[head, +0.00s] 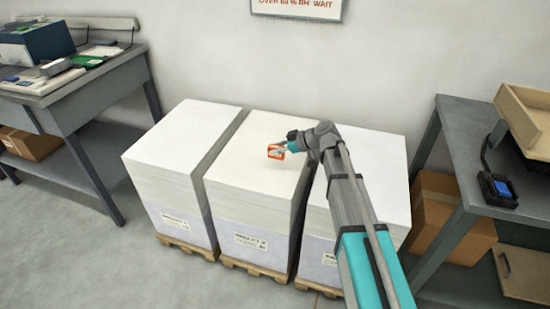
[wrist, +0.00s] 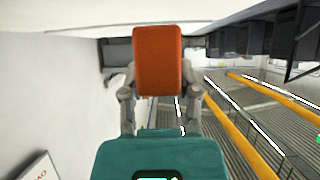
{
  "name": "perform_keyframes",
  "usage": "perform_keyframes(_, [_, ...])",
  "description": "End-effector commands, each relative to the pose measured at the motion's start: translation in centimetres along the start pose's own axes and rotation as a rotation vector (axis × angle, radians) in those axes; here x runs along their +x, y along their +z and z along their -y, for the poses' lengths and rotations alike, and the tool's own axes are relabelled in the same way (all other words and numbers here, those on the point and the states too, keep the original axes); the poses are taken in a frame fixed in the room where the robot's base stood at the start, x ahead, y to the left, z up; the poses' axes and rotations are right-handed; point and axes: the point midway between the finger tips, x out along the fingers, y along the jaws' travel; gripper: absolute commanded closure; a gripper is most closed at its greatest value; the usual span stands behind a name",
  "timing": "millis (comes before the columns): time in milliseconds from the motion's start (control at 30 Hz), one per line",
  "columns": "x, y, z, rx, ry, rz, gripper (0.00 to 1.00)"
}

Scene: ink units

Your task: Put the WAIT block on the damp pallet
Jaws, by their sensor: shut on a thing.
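My gripper (head: 284,148) is shut on a small orange-red block, the WAIT block (head: 274,153), with a pale marking on it in the head view. The block (wrist: 158,60) stands between both fingers in the wrist view; no word on it is readable. In the head view the block appears over the top of the middle paper stack (head: 245,170); its height above the paper is unclear. A left stack (head: 175,140) and a right stack (head: 385,165) stand beside it, all on wooden pallets. My arm hides part of the right stack. I cannot tell which is damp.
A wall sign (head: 297,8) ends in "OVER 60 % RH WAIT". A grey bench with equipment (head: 35,40) stands at left. Floor in front is clear.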

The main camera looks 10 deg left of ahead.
Motion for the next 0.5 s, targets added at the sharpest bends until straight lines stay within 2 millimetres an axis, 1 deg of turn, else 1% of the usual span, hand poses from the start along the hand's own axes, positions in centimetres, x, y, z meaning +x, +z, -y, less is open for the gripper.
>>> perform_keyframes(133, [0.0,0.0,0.0,0.0,0.0,0.0,1.0])
perform_keyframes(267, [0.5,0.3,-0.2,0.0,0.0,0.0,1.0])
perform_keyframes(367, [1.3,0.8,-0.5,0.0,0.0,0.0,1.0])
perform_keyframes(500, [1.9,1.9,-0.4,0.0,0.001,0.0,1.0])
